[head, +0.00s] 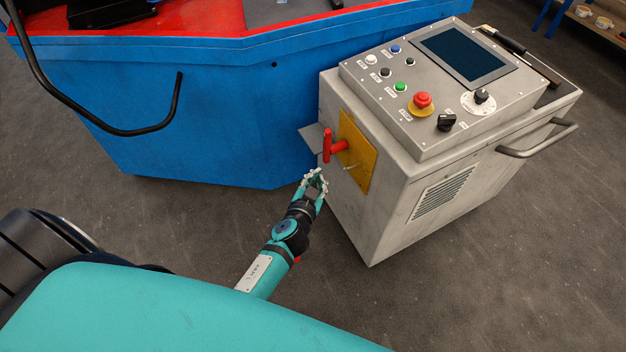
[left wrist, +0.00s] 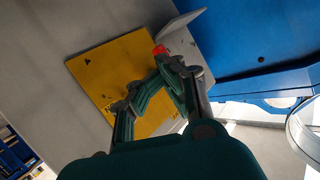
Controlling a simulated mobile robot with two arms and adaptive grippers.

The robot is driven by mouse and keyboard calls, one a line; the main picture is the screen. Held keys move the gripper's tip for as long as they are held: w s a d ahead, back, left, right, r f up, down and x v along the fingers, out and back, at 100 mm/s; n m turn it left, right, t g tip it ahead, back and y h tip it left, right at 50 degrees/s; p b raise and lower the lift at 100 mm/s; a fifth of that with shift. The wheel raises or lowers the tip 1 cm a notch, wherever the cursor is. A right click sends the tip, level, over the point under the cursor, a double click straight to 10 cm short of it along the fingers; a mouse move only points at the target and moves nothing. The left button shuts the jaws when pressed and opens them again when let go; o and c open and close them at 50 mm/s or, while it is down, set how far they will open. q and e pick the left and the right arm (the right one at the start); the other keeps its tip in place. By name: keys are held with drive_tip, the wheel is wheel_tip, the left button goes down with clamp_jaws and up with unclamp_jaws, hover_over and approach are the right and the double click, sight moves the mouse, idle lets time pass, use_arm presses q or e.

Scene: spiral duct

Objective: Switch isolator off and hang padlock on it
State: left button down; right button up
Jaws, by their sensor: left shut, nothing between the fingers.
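The isolator is a red handle (head: 327,147) on a yellow plate (head: 359,165) on the side of a grey control cabinet (head: 400,210). The handle's bar stands roughly upright in the head view. A small pale part (head: 349,166) sticks out below it. My left gripper (head: 317,174) is shut and empty, just below and left of the handle, apart from it. In the left wrist view the gripper's fingers (left wrist: 165,75) overlap the yellow plate (left wrist: 100,70), and a bit of the red handle (left wrist: 160,50) shows behind them. I cannot make out a padlock. My right gripper is not in view.
A thin grey shelf (head: 311,137) juts from the cabinet left of the handle. A blue machine (head: 200,120) with a red top stands behind. The cabinet top carries a screen (head: 464,52), a red emergency button (head: 422,100) and knobs. Grey floor is free in front.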

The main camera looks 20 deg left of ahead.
use_arm(q)
drive_tip(key=w+d+f+b, duration=0.1)
drive_tip(key=w+d+b, duration=0.1)
drive_tip(key=w+d, duration=0.2)
drive_tip(key=shift+w+d+f+b, duration=0.2)
drive_tip(key=shift+w+d+b, duration=0.15)
drive_tip(key=shift+w, duration=0.55)
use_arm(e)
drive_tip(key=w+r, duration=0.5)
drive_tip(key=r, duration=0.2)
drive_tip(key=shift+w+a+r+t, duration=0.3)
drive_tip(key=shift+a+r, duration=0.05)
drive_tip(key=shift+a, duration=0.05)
use_arm(q)
drive_tip(key=c, duration=2.1)
unclamp_jaws()
drive_tip(key=o, duration=1.6)
